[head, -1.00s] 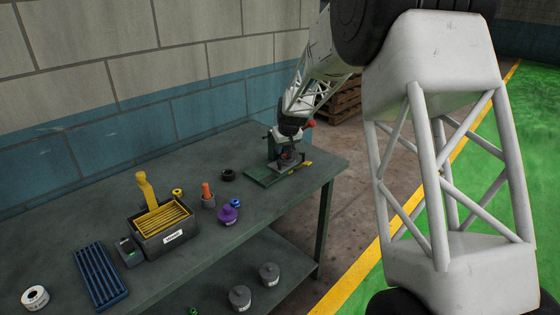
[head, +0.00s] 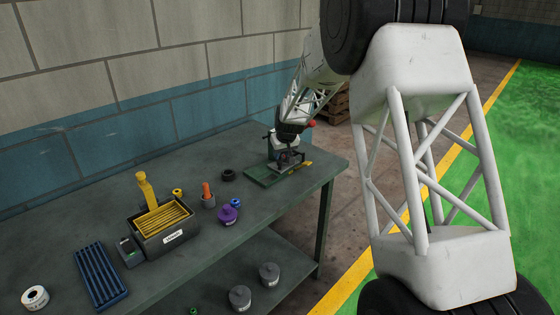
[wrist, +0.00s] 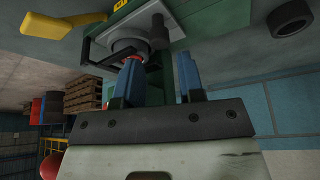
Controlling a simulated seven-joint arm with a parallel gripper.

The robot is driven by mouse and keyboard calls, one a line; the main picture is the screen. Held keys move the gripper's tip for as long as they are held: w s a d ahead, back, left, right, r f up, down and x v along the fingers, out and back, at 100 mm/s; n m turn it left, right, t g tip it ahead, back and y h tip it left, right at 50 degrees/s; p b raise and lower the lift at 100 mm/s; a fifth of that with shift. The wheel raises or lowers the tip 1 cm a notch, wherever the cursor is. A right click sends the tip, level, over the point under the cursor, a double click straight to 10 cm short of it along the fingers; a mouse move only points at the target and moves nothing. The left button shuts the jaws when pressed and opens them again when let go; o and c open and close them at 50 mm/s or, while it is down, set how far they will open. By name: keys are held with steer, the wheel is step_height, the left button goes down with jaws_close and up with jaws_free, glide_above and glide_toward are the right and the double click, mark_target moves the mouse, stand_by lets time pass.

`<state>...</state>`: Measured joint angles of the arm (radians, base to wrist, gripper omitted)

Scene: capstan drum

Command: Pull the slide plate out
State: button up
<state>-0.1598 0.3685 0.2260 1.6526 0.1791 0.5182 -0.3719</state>
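The green-based capstan unit (head: 262,175) sits at the far right end of the bench. In the wrist view its green base (wrist: 185,55) lies just beyond my fingers, with a round grey drum part, a red ring and a dark angular bracket (wrist: 95,50). I cannot tell for sure which part is the slide plate. My gripper (wrist: 160,72) has two blue-tipped fingers apart, with a gap and nothing clearly held between them. In the head view my gripper (head: 290,154) is low over the unit and partly hides it. Contact with the unit cannot be told.
A yellow handle (wrist: 60,24) lies beside the base. A black ring (head: 228,175), a purple knob (head: 228,214), an orange-topped cup (head: 208,199) and a black box with yellow slats (head: 163,228) stand to the left. The wall runs behind the bench (head: 285,215).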

mark_target(280, 161)
steer(key=shift+x, duration=2.25)
jaws_close()
